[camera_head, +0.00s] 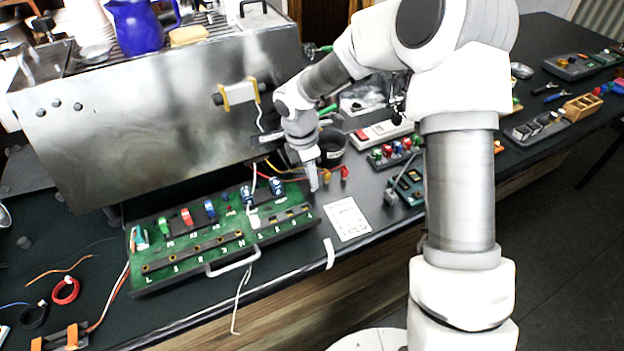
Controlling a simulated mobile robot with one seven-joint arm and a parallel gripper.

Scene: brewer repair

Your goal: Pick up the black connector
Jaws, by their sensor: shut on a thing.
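My gripper (312,180) points down beside the right end of the green board (160,275), close to the table top. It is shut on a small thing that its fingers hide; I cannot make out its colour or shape. No black connector shows clearly apart from the gripper. An orange-yellow connector (327,178) and a red connector (344,173) stand just right of the fingers.
The steel brewer (150,120) stands behind the board. A black cup (332,143) stands behind the gripper, and a white printed card (346,219) lies in front of it. A small block of coloured knobs (392,152) is to the right. Loose wires (65,291) lie at left.

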